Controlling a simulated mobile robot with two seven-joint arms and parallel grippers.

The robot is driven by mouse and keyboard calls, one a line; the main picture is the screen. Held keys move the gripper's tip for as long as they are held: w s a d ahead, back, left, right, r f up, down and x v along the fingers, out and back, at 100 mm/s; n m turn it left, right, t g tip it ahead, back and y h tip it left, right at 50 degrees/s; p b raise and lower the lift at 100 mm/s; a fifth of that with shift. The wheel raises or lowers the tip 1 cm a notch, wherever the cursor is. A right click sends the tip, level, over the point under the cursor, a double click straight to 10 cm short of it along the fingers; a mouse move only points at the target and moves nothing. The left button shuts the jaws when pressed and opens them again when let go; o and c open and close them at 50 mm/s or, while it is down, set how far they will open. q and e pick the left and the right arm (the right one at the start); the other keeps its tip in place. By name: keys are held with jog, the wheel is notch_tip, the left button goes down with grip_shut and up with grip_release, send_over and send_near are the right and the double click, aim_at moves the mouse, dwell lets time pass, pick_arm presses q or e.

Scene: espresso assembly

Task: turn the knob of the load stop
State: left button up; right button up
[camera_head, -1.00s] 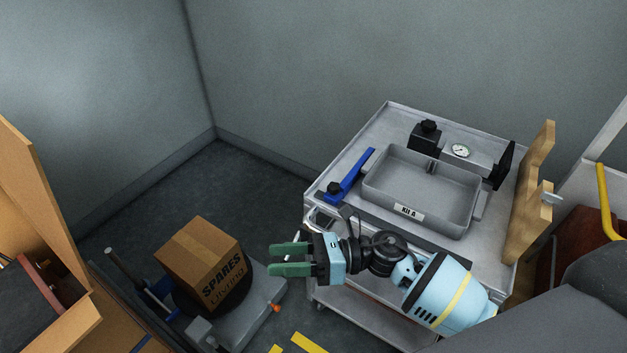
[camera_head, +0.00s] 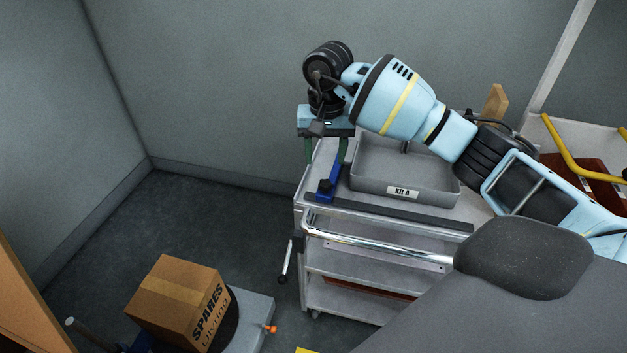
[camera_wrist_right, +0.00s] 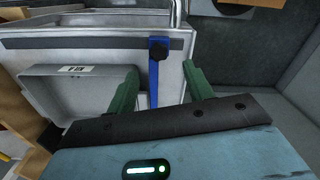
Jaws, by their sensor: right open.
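The load stop is a blue bar (camera_head: 335,175) with a black knob (camera_head: 325,187) at its near end, on the left side of the cart top. In the right wrist view the blue bar (camera_wrist_right: 154,85) runs between my fingers and the black knob (camera_wrist_right: 159,50) lies beyond the fingertips. My right gripper (camera_head: 325,158) is above the cart's left side, green fingers pointing down, open and empty. Its fingers also show wide apart in the right wrist view (camera_wrist_right: 160,80). The knob is not between the fingertips. My left gripper is not in view.
A grey bin labelled Kit A (camera_head: 375,185) stands right of the blue bar; it also shows in the right wrist view (camera_wrist_right: 50,78). The cart has a front rail (camera_head: 380,243). A spares box (camera_head: 180,300) sits at lower left. My right arm hides the back of the cart.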

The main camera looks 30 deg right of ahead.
aim_at(325, 183)
jog(key=shift+d, duration=0.2)
jog(key=shift+f, duration=0.2)
notch_tip(325, 183, down, 7)
jog(key=shift+f, duration=0.15)
jog(key=c, duration=1)
